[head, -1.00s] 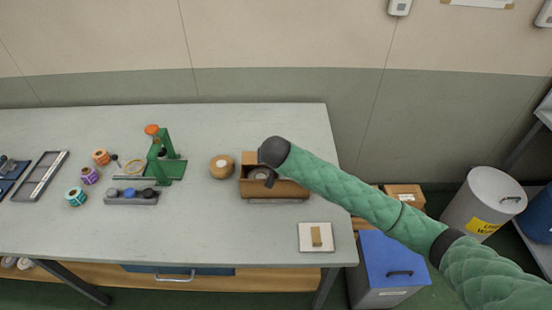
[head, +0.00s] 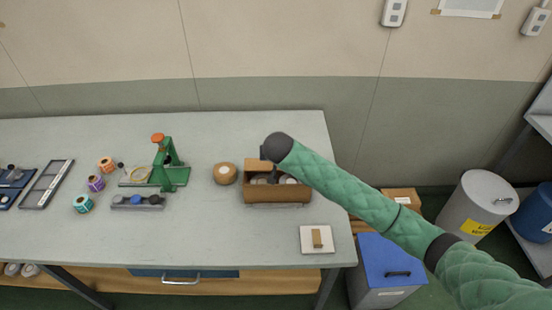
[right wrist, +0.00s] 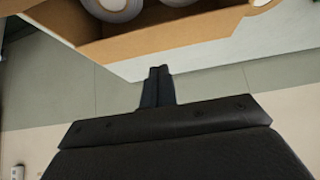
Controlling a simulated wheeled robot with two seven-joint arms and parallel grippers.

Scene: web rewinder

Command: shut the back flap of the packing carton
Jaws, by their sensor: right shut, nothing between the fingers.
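The brown packing carton (head: 290,196) stands open near the back right of the table, with pale rolls (head: 289,181) inside. My right gripper (head: 268,169) is at the carton's back edge, pointing down, and partly hides it. A brown back panel (head: 254,165), seemingly the back flap, rises behind the opening left of the gripper. In the right wrist view the fingers (right wrist: 157,84) are shut and empty, just short of the carton's brown board (right wrist: 165,38). I cannot tell whether they touch it. My left gripper is out of view.
A tan roll (head: 225,173) sits just left of the carton. A white pad with a brown block (head: 316,238) lies in front. A green stand (head: 168,165) and coloured rolls are farther left. The wall is behind the table, and the table front is mostly clear.

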